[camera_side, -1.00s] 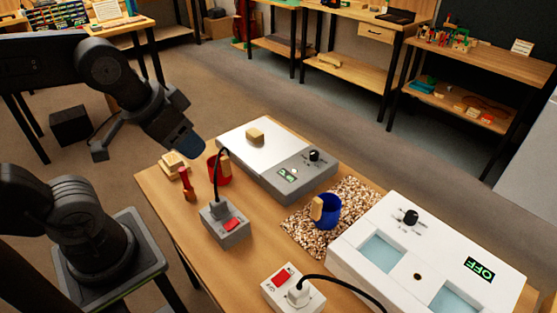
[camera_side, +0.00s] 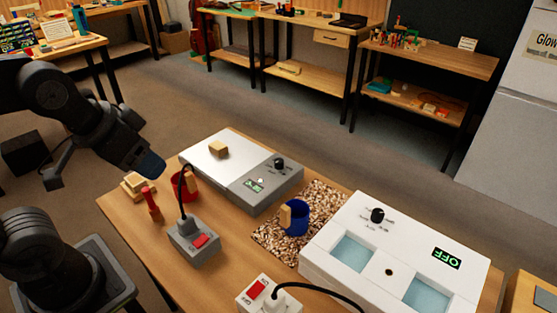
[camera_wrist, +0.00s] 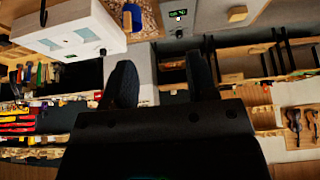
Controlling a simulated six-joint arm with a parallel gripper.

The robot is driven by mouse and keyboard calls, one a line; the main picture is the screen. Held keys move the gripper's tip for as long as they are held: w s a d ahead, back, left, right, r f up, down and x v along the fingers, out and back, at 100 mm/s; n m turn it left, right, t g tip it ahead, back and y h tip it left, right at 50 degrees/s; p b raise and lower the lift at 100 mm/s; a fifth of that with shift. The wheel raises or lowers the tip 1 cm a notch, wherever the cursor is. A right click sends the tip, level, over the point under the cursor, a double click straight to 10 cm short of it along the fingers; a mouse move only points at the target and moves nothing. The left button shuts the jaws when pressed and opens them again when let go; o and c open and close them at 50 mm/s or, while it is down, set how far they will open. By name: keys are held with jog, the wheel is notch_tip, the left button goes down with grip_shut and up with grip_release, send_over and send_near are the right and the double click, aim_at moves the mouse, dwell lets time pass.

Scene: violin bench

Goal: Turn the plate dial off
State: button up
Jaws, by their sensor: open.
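The display also shows at the top of the wrist view (camera_wrist: 178,13). My gripper (camera_wrist: 160,62) is open and empty, its two dark fingers apart in the wrist view. In the side view my arm's dark wrist end hangs at the left, above the bench's left edge, well apart from the dial.
A wooden block (camera_side: 218,149) rests on the silver top. A red cup (camera_side: 186,186) and red-handled tool (camera_side: 151,204) stand left of the plate. A grey switch box (camera_side: 195,243) with a black cord stands in front. A blue cup (camera_side: 297,219) and white bath (camera_side: 330,270) reading OFF are right.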

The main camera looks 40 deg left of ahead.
jog(key=w+r+m, duration=0.1)
jog(key=w, duration=0.2)
jog(key=w+r+m+g, duration=0.1)
jog(key=w+r, duration=0.1)
jog(key=w, duration=0.2)
jog(key=w+r+m, duration=0.1)
jog(key=w+m, duration=0.1)
jog(key=w, duration=0.1)
jog(key=shift+w+a+r+g, duration=0.15)
jog(key=shift+w+a+g, duration=0.15)
jog(key=shift+w, duration=0.1)
jog(key=m+g, duration=0.4)
jog(key=m, duration=0.7)
send_over(279, 160)
notch_tip(279, 160, down, 16)
jog(key=f, duration=0.1)
notch_tip(279, 160, down, 13)
jog(key=shift+s+r, duration=0.1)
jog(key=c, duration=0.9)
